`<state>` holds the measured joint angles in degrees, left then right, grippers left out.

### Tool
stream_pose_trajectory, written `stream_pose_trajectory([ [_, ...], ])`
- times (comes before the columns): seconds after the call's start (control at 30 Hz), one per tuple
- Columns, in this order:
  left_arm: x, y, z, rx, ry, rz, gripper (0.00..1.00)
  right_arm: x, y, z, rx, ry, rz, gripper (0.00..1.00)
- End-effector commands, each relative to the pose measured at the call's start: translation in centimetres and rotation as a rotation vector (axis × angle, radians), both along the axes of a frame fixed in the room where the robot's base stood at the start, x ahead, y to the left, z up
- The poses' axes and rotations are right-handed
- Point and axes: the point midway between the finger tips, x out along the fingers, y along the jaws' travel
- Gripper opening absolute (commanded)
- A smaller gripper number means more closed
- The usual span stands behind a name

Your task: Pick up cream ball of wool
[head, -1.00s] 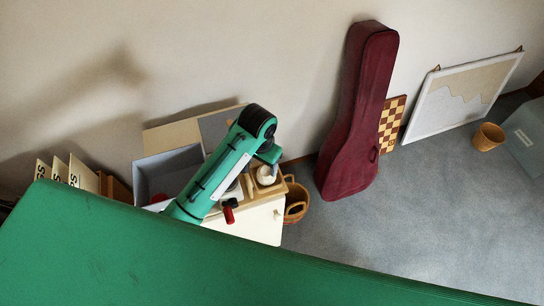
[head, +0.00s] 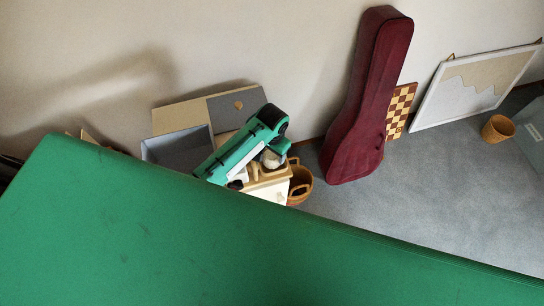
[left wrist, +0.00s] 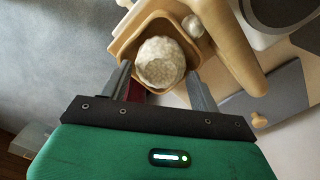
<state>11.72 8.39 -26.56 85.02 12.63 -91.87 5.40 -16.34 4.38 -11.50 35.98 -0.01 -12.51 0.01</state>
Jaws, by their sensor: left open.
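The cream ball of wool (left wrist: 160,62) sits in a tan wooden compartment (left wrist: 118,47) in the left wrist view. The ball also shows small in the head view (head: 271,159), partly covered by my left arm. My left gripper (left wrist: 160,78) is open, with one finger on each side of the ball's near part. I cannot tell whether the fingers touch the ball. In the head view my left gripper (head: 279,150) is over the wooden holder, its fingers hard to make out. My right gripper is not in view.
A smaller pale round thing (left wrist: 193,27) lies beside the ball's compartment. A grey-blue open box (head: 178,150) stands left of my arm. A wicker basket (head: 300,184) is on the floor to the right. A dark red instrument case (head: 368,95) leans on the wall.

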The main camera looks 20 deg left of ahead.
Motion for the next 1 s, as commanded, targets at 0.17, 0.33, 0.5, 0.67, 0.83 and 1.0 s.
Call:
stream_pose_trajectory([
  [0.17, -0.1, 0.1, -2.0, 0.0, 0.003, 0.001, 0.63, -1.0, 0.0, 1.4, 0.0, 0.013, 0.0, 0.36],
  [0.33, -0.1, 0.1, -3.4, 0.0, 0.001, 0.001, 0.63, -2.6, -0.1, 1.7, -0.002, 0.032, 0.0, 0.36],
  [0.5, -0.1, 0.1, -3.7, 0.0, 0.0, 0.001, 0.63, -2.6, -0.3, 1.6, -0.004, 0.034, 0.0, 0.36],
  [0.67, -0.1, 0.1, -3.7, 0.0, 0.0, 0.0, 0.55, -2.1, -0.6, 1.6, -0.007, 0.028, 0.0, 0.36],
  [0.83, -0.1, 0.1, -3.7, 0.0, 0.0, 0.0, 0.34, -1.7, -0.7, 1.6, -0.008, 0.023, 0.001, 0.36],
  [1.0, -0.1, 0.1, -3.7, 0.0, 0.0, 0.0, 0.34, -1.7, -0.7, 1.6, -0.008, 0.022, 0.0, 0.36],
])
